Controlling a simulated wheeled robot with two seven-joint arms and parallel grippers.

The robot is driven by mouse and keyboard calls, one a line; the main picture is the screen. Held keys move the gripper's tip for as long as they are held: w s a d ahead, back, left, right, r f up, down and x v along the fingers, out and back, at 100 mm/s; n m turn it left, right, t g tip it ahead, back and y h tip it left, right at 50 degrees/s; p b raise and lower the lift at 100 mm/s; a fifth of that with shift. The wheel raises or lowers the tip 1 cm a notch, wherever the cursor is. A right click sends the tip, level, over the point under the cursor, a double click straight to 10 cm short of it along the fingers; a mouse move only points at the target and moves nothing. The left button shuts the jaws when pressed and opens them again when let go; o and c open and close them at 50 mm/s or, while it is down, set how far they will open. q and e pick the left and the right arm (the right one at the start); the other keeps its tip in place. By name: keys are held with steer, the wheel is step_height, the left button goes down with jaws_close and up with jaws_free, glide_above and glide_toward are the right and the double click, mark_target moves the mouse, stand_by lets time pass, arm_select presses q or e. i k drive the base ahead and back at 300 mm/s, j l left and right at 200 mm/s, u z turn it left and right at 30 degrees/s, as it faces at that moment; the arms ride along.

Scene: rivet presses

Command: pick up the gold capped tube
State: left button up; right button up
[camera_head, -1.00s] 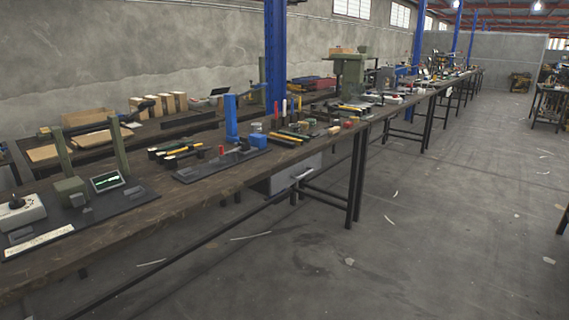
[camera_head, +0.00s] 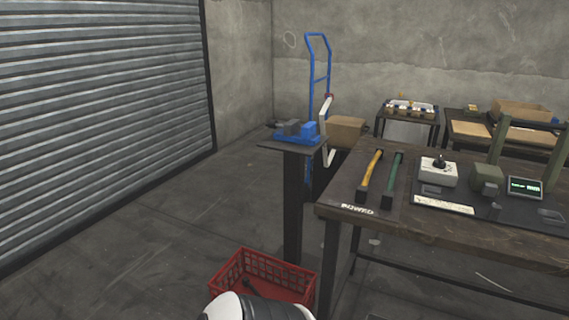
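I cannot make out a gold capped tube in this view. On the small back table, a light tray (camera_head: 411,108) holds several small items, too small to tell apart. Neither of my grippers is in view. A white and dark rounded part of my own body shows at the bottom edge.
A red plastic crate (camera_head: 262,274) stands on the floor by a dark pedestal (camera_head: 293,200) with a blue vise (camera_head: 299,132). The workbench (camera_head: 440,222) at right holds a yellow-handled tool (camera_head: 371,170), a green-handled tool (camera_head: 393,174) and a white joystick box (camera_head: 438,171). Floor at left is clear.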

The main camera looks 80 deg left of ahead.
mark_target(362, 191)
steer(key=u, duration=2.35)
steer(key=i+l+u, duration=0.1)
steer(key=l+u, duration=0.2)
steer(key=u, duration=0.15)
steer(key=l+u, duration=0.3)
steer(key=u, duration=0.2)
steer(key=l+u, duration=0.45)
steer(key=k+j, duration=0.05)
steer(key=j, duration=0.05)
